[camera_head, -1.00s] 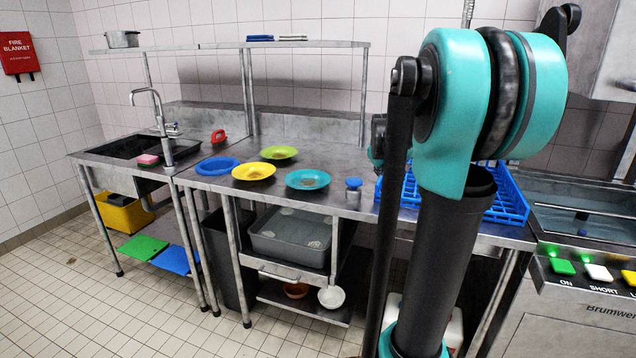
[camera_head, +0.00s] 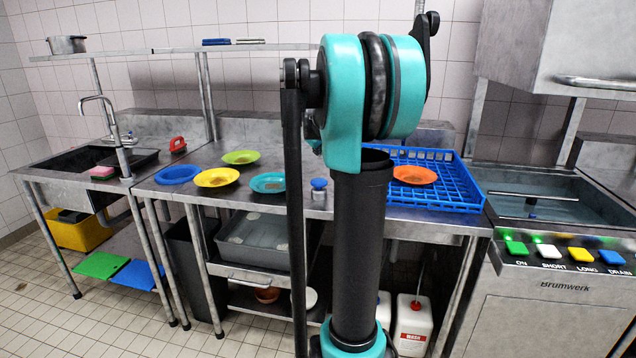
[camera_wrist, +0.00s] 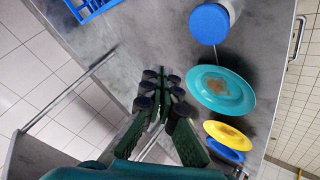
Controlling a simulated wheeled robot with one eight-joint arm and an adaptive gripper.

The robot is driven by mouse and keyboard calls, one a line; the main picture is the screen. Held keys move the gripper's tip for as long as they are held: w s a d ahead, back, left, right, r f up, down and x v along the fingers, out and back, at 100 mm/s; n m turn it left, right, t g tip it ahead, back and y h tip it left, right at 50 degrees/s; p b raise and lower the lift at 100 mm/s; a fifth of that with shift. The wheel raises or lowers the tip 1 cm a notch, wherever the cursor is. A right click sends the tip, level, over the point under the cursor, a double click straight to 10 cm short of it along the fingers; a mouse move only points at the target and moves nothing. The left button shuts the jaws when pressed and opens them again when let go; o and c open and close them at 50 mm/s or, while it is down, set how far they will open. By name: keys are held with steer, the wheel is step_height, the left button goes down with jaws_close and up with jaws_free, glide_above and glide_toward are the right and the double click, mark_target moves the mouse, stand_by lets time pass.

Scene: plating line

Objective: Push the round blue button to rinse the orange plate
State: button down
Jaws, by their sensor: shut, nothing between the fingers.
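The orange plate (camera_head: 414,175) lies in the blue rack (camera_head: 455,196) on the counter, right of my arm in the head view. A small pale-bodied thing with a round blue top (camera_head: 319,184) stands on the counter left of my arm; its blue top (camera_wrist: 209,24) also shows at the upper right of the wrist view. On the machine at the right, the blue DRAIN button (camera_head: 611,257) looks squarish. My gripper (camera_wrist: 160,90) is shut and empty above the counter in the wrist view, apart from the blue-topped thing. It is hidden in the head view.
A teal plate (camera_head: 268,182), a yellow plate (camera_head: 217,177), a green plate (camera_head: 241,157) and a blue plate (camera_head: 178,174) lie on the counter at left. The machine also has green, white and yellow buttons. A sink (camera_head: 80,160) is at far left.

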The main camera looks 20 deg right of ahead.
mark_target(319, 180)
steer(key=shift+f, duration=4.05)
steer(key=shift+f, duration=0.2)
steer(key=shift+f, duration=0.25)
steer(key=shift+f, duration=0.75)
steer(key=shift+r, duration=1.2)
steer(key=shift+r, duration=2.5)
